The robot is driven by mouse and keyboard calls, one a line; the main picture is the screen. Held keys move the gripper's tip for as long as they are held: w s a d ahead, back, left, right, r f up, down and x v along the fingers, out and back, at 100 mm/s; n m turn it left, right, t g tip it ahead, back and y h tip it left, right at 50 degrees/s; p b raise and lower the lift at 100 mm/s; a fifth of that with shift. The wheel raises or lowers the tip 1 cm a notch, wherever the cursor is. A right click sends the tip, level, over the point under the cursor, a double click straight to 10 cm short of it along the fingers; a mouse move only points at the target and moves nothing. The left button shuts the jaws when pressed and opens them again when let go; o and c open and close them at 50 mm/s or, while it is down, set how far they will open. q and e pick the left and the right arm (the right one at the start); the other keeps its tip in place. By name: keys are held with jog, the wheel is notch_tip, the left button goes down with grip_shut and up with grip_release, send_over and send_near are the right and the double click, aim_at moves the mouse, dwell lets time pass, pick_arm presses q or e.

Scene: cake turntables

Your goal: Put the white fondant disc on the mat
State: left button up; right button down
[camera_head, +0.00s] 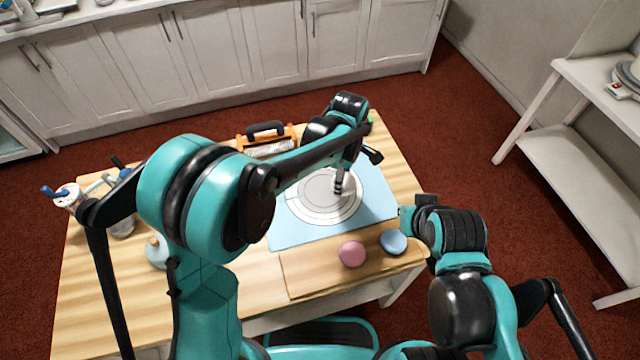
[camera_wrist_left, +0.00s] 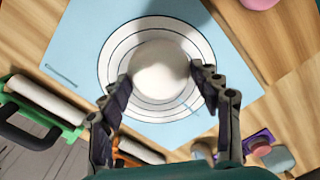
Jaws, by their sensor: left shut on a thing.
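The white fondant disc (camera_wrist_left: 160,68) is between the fingertips of my left gripper (camera_wrist_left: 163,85) in the left wrist view. The gripper is shut on it, with a finger on either side. The disc is over the printed rings of the light blue mat (camera_wrist_left: 72,48), roughly in their middle; I cannot tell whether it touches the mat. In the head view my left gripper (camera_head: 341,184) reaches down over the mat (camera_head: 286,232), partly hiding the disc. My right gripper (camera_head: 408,215) is at the mat's right side; its fingers are not clear.
A pink disc (camera_head: 352,253) and a blue disc (camera_head: 393,241) lie in front of the mat, near the wooden board (camera_head: 315,278). A roller with an orange frame (camera_head: 267,140) stands behind the mat. Cups and tools (camera_head: 67,196) are at the table's left.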

pick_arm(q)
jog(key=w+a+f, duration=0.1)
jog(key=w+a+f+b, duration=0.1)
jog(key=a, duration=0.1)
jog(key=w+a+f, duration=0.1)
jog(key=a+f, duration=0.1)
jog(key=shift+w+a+f+b, duration=0.1)
jog(key=shift+w+a+b, duration=0.15)
jog(key=shift+b, duration=0.1)
jog(key=shift+f+b, duration=0.9)
jog(key=shift+f, duration=1)
jog(key=shift+f, duration=0.15)
jog(key=o, duration=1.2)
jog(key=shift+o, duration=0.2)
